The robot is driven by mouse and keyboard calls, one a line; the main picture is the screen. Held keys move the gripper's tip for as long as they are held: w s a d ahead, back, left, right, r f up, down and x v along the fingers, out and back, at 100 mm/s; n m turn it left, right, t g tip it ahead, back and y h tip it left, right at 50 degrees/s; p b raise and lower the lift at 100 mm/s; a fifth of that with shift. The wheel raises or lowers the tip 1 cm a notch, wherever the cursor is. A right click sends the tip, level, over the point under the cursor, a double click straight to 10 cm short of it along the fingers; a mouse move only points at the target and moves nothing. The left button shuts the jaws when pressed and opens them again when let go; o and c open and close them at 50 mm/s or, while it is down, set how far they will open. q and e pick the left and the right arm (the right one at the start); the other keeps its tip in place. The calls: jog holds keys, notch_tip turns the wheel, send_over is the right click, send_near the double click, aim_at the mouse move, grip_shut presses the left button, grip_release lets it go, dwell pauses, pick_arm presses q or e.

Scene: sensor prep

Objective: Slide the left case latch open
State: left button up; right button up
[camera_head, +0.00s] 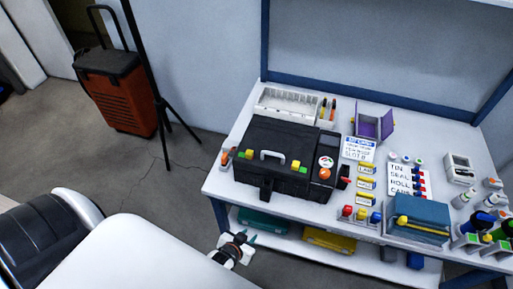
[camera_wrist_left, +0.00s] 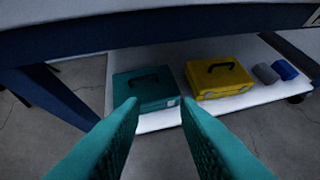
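The black case (camera_head: 262,174) stands on the workbench, left of its middle, with a light handle (camera_head: 272,155) on its near side. Small yellow and green pieces (camera_head: 249,154) sit left of the handle, where the left latch seems to be. A similar yellow piece (camera_head: 295,165) is right of the handle. Whether the left latch is slid is too small to tell. My left gripper (camera_head: 250,237) is below and in front of the bench's front edge, apart from the case. In the left wrist view its teal fingers (camera_wrist_left: 157,105) are apart with nothing between them. My right gripper is not in view.
The bench edge (camera_wrist_left: 150,38) lies above the fingers in the wrist view. The lower shelf holds a teal case (camera_wrist_left: 146,88) and a yellow case (camera_wrist_left: 218,80). Labels, small blocks and a blue box (camera_head: 420,215) crowd the bench right of the case. A red-black trolley (camera_head: 120,95) stands behind left.

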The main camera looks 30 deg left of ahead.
pick_arm(q)
jog(key=w+a+r+t+y, duration=0.1)
jog(key=w+a+r+t, duration=0.3)
jog(key=r, duration=0.5)
jog(key=n+t+y+b, duration=0.2)
jog(key=t+y, duration=0.1)
jog(key=t, duration=0.1)
send_near(250, 150)
jog(key=shift+n, duration=0.3)
jog(key=x, duration=1.1)
jog(key=shift+f, duration=0.3)
grip_shut()
